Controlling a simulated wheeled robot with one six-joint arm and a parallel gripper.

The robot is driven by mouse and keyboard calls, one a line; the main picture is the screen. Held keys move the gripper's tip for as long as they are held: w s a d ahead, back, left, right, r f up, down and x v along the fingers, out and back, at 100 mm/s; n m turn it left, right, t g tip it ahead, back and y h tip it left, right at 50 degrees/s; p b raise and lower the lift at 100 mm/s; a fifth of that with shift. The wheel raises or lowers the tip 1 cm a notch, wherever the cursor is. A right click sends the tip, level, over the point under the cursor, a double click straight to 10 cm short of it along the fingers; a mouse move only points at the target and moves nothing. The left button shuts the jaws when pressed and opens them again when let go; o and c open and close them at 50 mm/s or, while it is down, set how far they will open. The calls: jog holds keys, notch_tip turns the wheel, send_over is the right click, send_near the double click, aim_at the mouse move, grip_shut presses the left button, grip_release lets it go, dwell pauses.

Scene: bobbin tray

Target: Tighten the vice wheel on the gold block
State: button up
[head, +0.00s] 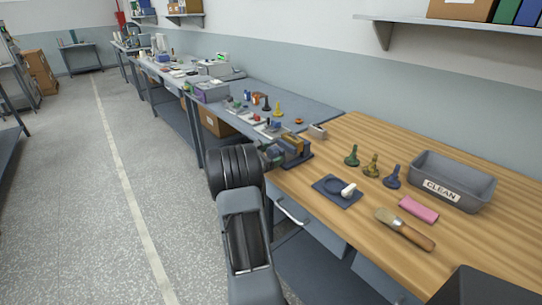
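The vice (299,160) is a small dark blue-grey device at the left edge of the wooden bench. A small gold block (292,143) shows at its top, seemingly between the jaws. My arm reaches up from the bottom of the head view to the vice's left side. My gripper (271,153) appears as a small dark shape close against that side. Its fingers are too small and overlapped to tell whether they are open or shut. I cannot make out the vice wheel, and I cannot tell whether my gripper touches it.
A cluttered grey bench continues behind.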

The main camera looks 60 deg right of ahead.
jog(key=shift+o, duration=0.5)
jog(key=shift+f, duration=0.1)
jog(key=shift+w+a, duration=0.15)
jog(key=shift+a, duration=0.15)
jog(key=v, duration=1.3)
jog(key=shift+b, duration=0.4)
